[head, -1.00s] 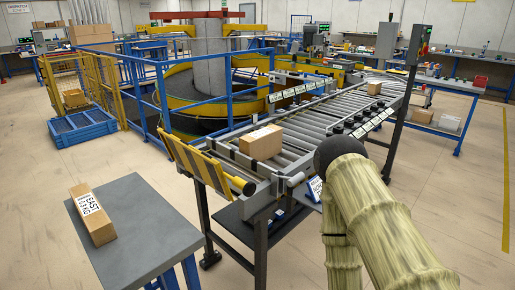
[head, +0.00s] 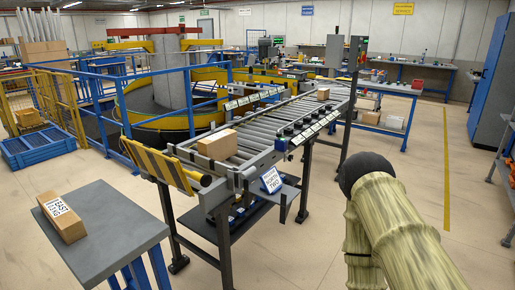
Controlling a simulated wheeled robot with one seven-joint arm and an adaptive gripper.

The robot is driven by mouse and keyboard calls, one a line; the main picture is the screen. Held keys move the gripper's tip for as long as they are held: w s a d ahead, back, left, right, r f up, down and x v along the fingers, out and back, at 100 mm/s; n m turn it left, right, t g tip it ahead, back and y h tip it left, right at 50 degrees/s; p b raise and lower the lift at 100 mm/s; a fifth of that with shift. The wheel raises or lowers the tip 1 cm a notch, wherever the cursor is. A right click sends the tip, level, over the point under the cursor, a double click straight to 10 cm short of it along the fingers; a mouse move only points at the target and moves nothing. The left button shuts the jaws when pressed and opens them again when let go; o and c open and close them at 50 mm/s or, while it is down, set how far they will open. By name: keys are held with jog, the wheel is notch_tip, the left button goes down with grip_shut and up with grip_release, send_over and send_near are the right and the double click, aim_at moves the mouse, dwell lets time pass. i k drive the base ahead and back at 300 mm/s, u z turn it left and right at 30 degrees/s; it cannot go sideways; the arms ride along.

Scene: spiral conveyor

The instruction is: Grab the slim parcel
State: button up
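A long, narrow brown parcel (head: 61,216) with a white printed label lies on the grey side table (head: 104,232) at the lower left. It is the slimmest box in view. A boxier brown carton (head: 216,144) sits on the near end of the roller conveyor (head: 262,136), and a smaller carton (head: 323,94) sits further along it. My arm, in a pale ribbed sleeve with a dark round joint, shows at the lower right, well apart from the parcel. My gripper is out of the picture.
Blue railings and a spiral conveyor (head: 150,121) fill the back left. Open floor lies between side table and conveyor, and at right.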

aim_at(220, 146)
jog(key=z, duration=1.4)
jog(key=i, duration=1.4)
jog(key=u, duration=2.4)
